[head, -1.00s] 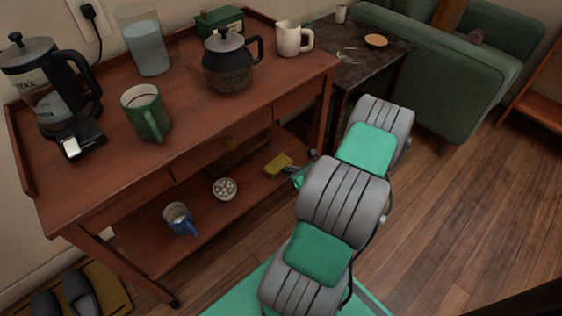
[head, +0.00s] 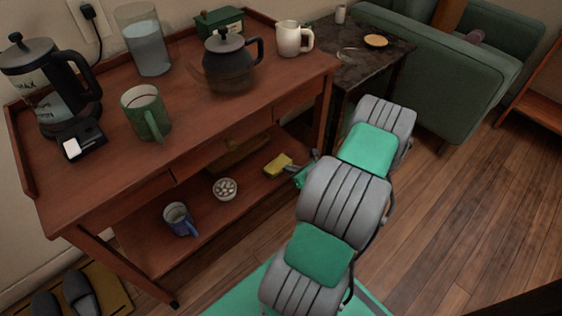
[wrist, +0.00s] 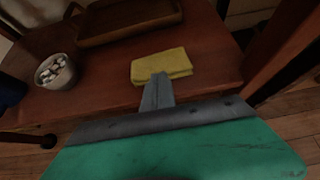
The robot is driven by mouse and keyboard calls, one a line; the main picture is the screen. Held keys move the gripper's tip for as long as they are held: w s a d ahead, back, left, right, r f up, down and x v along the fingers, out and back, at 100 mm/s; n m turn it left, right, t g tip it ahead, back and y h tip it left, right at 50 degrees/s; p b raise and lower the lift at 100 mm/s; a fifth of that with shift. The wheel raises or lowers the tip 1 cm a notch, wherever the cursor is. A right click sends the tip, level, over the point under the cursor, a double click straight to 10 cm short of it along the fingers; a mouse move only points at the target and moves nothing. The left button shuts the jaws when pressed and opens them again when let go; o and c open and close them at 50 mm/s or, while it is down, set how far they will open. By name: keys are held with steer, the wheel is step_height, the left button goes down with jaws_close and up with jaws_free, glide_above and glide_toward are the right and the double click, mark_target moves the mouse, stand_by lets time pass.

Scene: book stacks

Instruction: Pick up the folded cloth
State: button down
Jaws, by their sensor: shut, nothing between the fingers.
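The folded cloth (head: 278,165) is yellow and lies flat on the lower shelf of the wooden cart, towards its right end. In the wrist view the cloth (wrist: 162,66) lies just beyond my fingertips. My gripper (wrist: 158,78) is shut and empty, with its tips at the near edge of the cloth; I cannot tell whether they touch it. In the head view my gripper (head: 296,169) is partly hidden behind my arm, just right of the cloth.
A wooden tray (wrist: 130,22) lies behind the cloth. The cart's upper top (head: 190,120) overhangs the shelf, and a cart leg (wrist: 280,50) stands at right.

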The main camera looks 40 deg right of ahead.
steer(key=s+r+p, duration=0.2)
steer(key=s+p, duration=0.3)
steer(key=s, duration=0.6)
steer(key=b, duration=0.2)
glide_toward(280, 164)
steer(key=shift+m+h, duration=0.3)
steer(key=w+f, duration=0.1)
steer(key=w, duration=0.1)
steer(key=w+f, duration=0.1)
steer(key=w, duration=0.5)
steer(key=shift+w+a+f, duration=0.15)
steer(key=shift+f, duration=0.25)
steer(key=shift+f+b, duration=0.3)
steer(key=shift+f, duration=0.1)
steer(key=shift+s+f, duration=0.1)
steer(key=shift+s, duration=0.1)
